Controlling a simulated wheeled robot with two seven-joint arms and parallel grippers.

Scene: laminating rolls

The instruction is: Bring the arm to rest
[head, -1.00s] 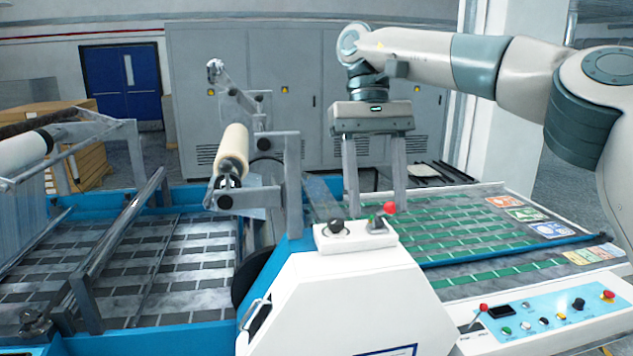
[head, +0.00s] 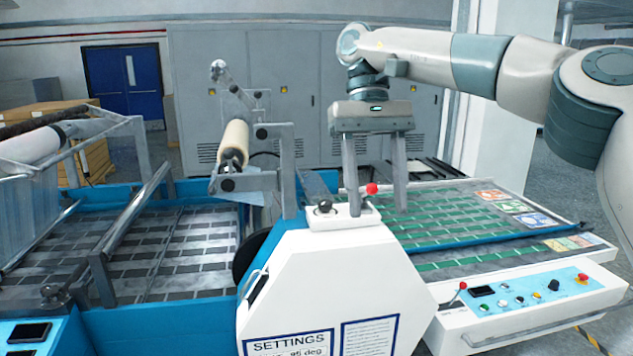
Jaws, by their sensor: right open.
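My right arm reaches in from the right edge of the head view. Its right gripper (head: 376,207) hangs with both fingers pointing down and spread apart. Nothing is between the fingers. The fingertips show in front of the green-striped bed (head: 470,222) of the laminating machine, just behind the red-knobbed lever; I cannot tell how high they are above the bed. My left gripper and left arm are not in view.
A cream roll (head: 233,143) sits on a metal bracket left of my gripper. The white machine housing (head: 335,262) with a red-knobbed lever (head: 372,189) stands in front. A control panel (head: 520,300) is at lower right. Grey cabinets (head: 290,70) stand behind.

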